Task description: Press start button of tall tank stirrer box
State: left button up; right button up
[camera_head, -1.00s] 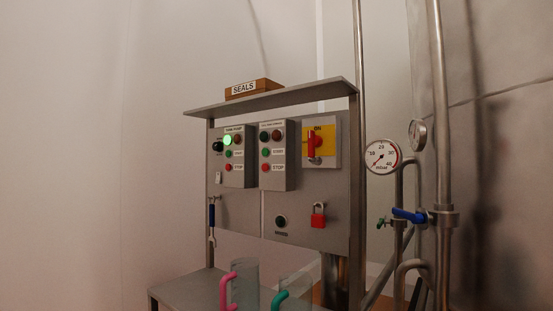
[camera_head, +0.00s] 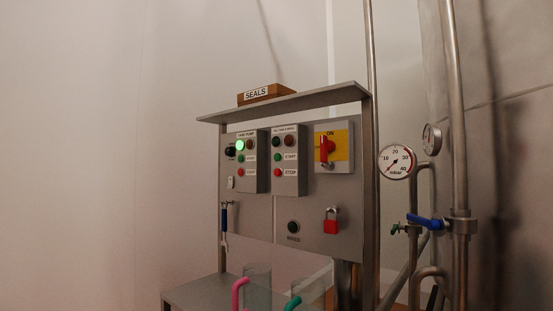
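Two grey control boxes are mounted on an upright metal panel (camera_head: 260,222). The left box (camera_head: 246,160), whose label seems to read "tank pump", has a lit green lamp (camera_head: 240,145), a dark lamp, a green start button (camera_head: 241,158) and a red stop button (camera_head: 241,172). The right box (camera_head: 288,160), its top label too small to read surely, has two unlit lamps, a green start button (camera_head: 277,156) and a red stop button (camera_head: 277,172). Which one is the tall tank stirrer box I cannot tell. Neither of my grippers shows.
A red rotary switch on a yellow plate (camera_head: 343,144), a red padlock (camera_head: 331,226) and a dark round button (camera_head: 293,227) share the panel. A "SEALS" box (camera_head: 266,95) lies on the shelf (camera_head: 300,102). Clear jugs with pink (camera_head: 239,294) and teal handles stand below. Pipes and a gauge (camera_head: 396,162) are right.

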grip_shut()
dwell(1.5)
